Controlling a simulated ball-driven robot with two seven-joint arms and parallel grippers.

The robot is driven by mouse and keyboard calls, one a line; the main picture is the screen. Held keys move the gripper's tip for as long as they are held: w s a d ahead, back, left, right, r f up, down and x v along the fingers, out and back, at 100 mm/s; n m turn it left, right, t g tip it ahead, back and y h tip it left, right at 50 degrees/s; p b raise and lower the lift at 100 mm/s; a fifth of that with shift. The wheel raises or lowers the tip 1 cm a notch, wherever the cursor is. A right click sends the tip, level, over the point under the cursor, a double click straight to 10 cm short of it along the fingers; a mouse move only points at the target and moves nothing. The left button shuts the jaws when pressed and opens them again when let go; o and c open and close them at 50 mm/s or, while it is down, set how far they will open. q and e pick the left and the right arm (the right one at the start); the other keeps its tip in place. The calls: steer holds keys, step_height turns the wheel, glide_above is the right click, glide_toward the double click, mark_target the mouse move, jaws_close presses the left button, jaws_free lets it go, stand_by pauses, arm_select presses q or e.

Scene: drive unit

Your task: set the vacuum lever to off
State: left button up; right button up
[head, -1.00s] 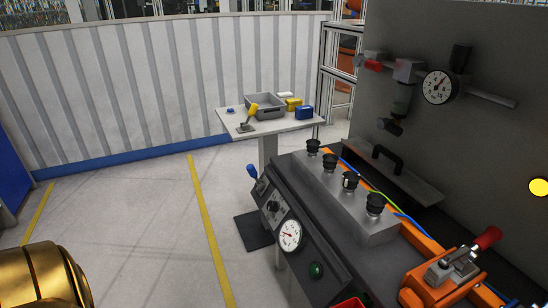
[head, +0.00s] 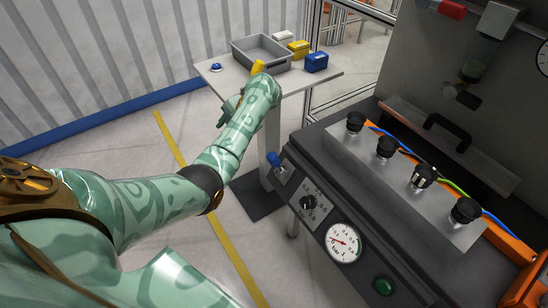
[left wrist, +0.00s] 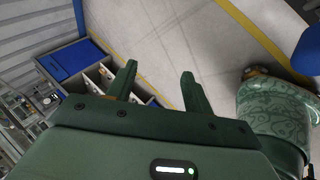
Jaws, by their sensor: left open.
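A lever with a blue handle (head: 274,159) stands at the far left end of the drive unit's dark front panel, its handle pointing up. Its markings are too small to read. My left arm reaches across the head view from the left, and its far end lies to the left of the lever, over the small table's near edge. The fingers are not clear there. In the left wrist view my left gripper (left wrist: 159,70) is open and empty, with floor beyond its fingertips. My right gripper is in neither view.
The panel carries a black knob (head: 307,203), a gauge (head: 345,243) and a green button (head: 384,286). Black knobs (head: 386,149) stand on the unit's top. A small table (head: 333,79) behind holds a grey bin (head: 263,63) and blue and yellow boxes. Floor lies open left of the unit.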

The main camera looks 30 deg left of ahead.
mark_target(273, 152)
arm_select(q)
steer(key=w+d+r+t+h, duration=0.2)
steer(key=w+d+r+h, duration=0.3)
steer(key=d+r+h, duration=0.45)
steer(key=shift+y, duration=0.85)
steer(key=f+b, duration=0.3)
steer(key=f, duration=0.3)
steer(key=d+f+b, duration=0.1)
steer(key=f+b, duration=0.2)
steer(key=f, duration=0.2)
steer(key=d+f+b, duration=0.1)
steer(key=f+b, duration=0.2)
steer(key=f, duration=0.3)
steer(key=shift+w+d+f, duration=0.2)
steer(key=shift+w+f, duration=0.05)
steer(key=shift+f, duration=0.1)
steer(key=shift+d+f, duration=0.1)
steer(key=shift+f, duration=0.35)
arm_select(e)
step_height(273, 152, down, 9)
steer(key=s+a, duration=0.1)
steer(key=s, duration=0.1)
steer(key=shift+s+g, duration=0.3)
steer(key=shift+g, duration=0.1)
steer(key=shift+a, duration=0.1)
arm_select(q)
jaws_close()
steer(key=shift+b, duration=0.3)
